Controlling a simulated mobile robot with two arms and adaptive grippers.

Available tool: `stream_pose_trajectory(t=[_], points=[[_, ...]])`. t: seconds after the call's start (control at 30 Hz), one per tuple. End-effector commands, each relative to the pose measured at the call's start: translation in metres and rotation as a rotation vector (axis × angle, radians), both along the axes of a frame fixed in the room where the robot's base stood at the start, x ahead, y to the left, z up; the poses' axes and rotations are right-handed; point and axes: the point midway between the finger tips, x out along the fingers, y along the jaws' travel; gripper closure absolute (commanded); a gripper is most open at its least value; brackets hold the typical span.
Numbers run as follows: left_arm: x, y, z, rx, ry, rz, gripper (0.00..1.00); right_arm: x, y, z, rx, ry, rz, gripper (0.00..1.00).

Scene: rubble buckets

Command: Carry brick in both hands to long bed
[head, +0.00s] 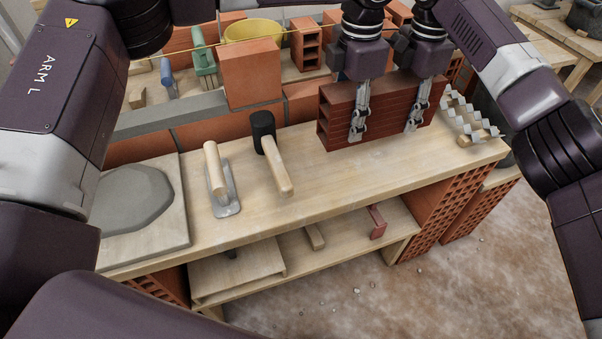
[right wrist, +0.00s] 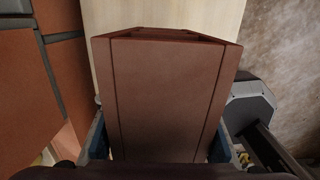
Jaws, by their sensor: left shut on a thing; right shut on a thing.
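A large dark red hollow brick (head: 384,104) is at the back right of the wooden bench, held by both my grippers from above. My left gripper (head: 358,126) is shut on its left part. My right gripper (head: 415,118) is shut on its right part. I cannot tell whether its underside touches the bench. In the right wrist view the brick (right wrist: 165,95) fills the middle between the fingers. A long grey mortar bed (head: 175,117) lies on the low brick wall at the back left, with an orange brick (head: 250,75) at its right end.
On the bench (head: 325,185) are a mortar board (head: 130,200), a trowel-like float (head: 219,180), a black-headed mallet (head: 268,150) and a zigzag metal piece (head: 470,118). A yellow bucket (head: 254,30) stands behind the wall. The bench front centre is clear.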

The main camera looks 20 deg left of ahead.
Motion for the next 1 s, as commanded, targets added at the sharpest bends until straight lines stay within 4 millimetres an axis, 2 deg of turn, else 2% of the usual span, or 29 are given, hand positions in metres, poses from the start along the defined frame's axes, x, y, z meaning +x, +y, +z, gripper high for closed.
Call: stream_pose_trajectory(t=[0.57, 1.0], points=[[0.001, 0.000, -0.003, 0.000, -0.003, 0.002, 0.96, 0.000, 0.000, -0.003, 0.000, -0.002, 0.000, 0.96], [0.001, 0.000, -0.021, 0.000, -0.003, 0.002, 0.96, 0.000, 0.000, -0.021, 0.000, -0.002, 0.000, 0.96]])
